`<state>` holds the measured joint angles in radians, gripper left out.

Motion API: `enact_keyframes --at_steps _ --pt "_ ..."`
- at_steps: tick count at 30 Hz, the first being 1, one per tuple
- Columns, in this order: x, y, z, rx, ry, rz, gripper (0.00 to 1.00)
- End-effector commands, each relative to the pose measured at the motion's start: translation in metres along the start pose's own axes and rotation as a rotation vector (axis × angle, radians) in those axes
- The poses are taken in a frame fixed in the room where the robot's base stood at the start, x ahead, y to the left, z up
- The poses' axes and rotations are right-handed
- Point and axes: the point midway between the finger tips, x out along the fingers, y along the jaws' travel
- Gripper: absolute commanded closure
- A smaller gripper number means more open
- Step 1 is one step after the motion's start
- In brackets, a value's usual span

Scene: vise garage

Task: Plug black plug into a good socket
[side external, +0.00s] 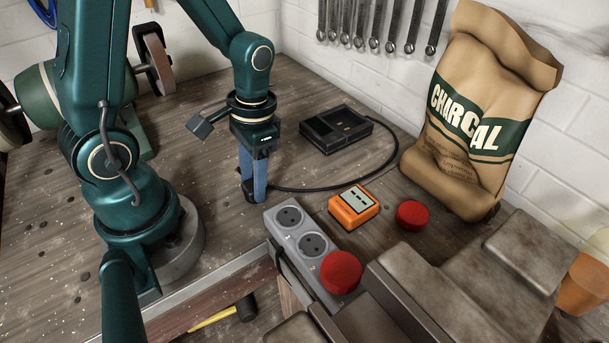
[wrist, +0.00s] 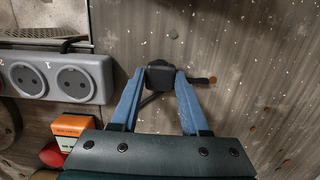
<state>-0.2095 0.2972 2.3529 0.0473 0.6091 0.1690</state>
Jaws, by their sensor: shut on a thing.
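The black plug (wrist: 160,75) sits between the blue fingertips of my gripper (wrist: 160,82) in the wrist view. In the side view my gripper (side external: 254,190) points down with the plug mostly hidden at its tips, low over the bench; I cannot tell whether it touches the wood. The grey socket strip (side external: 292,238) lies just in front and to the right. Two of its sockets are uncovered, the near one (side external: 289,216) and the middle one (side external: 314,244). A red cap (side external: 341,272) covers the strip farther along. Both open sockets also show on the strip in the wrist view (wrist: 108,78).
An orange meter-like box (side external: 354,206) and a loose red cap (side external: 412,214) lie right of the strip. The plug's cable runs back to a black charger (side external: 337,128). A metal vise (side external: 440,270) and a charcoal bag (side external: 472,120) stand at the right.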

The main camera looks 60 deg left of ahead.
Motion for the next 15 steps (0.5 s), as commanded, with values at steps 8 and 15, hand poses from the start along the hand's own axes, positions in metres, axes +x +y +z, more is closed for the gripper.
enact_keyframes --at_steps 8,15 --pt "-0.008 0.0 0.0 0.0 0.003 0.0 1.0" --pt "-0.037 0.0 0.002 -0.001 0.009 0.0 1.0"
